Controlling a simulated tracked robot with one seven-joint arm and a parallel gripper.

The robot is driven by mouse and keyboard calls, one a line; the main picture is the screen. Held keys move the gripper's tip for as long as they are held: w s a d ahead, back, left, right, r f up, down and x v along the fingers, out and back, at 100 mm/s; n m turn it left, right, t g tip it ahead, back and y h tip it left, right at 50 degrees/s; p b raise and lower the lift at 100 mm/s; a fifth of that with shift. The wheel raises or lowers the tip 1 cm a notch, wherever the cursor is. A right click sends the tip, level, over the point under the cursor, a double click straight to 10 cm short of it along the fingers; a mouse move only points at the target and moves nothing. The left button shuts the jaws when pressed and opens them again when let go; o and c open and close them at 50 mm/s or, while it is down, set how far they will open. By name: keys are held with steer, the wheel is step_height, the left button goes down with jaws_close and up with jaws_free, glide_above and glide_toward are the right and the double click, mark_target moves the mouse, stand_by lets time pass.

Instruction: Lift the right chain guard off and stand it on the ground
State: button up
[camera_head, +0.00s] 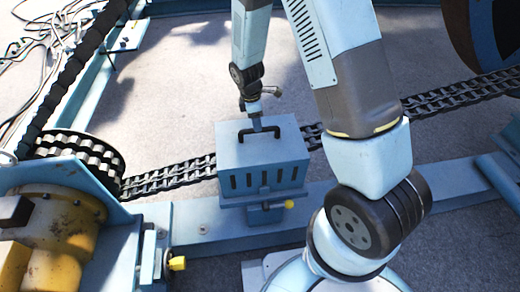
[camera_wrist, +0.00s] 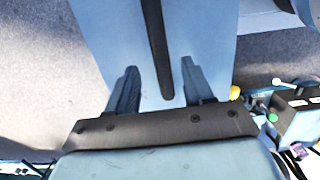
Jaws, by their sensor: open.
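The chain guard (camera_head: 262,153) is a blue box with dark slots in its front and a black handle (camera_head: 275,129) on top. It sits upright over the chain, on the blue frame beam. My gripper (camera_head: 257,123) points down at the handle from above. In the wrist view, my gripper (camera_wrist: 160,68) is open, with one finger on each side of the black handle bar (camera_wrist: 155,40). The guard's blue top (camera_wrist: 210,40) lies beneath. I cannot tell whether the fingers touch the handle.
A double chain (camera_head: 175,177) runs from a toothed sprocket (camera_head: 85,150) at left, through the guard, toward a large reel (camera_head: 485,35) at right. A yellow motor (camera_head: 50,230) stands front left. A yellow-tipped pin (camera_head: 289,204) sticks out below the guard. Bare ground (camera_head: 175,95) lies behind the chain.

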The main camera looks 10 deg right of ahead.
mark_target(259, 151)
steer(key=shift+d+f, duration=0.2)
steer(key=shift+f, duration=0.75)
steer(key=shift+d+f, duration=0.2)
steer(key=shift+f, duration=0.7)
steer(key=shift+d+f, duration=0.2)
steer(key=shift+f, duration=0.75)
jaws_close()
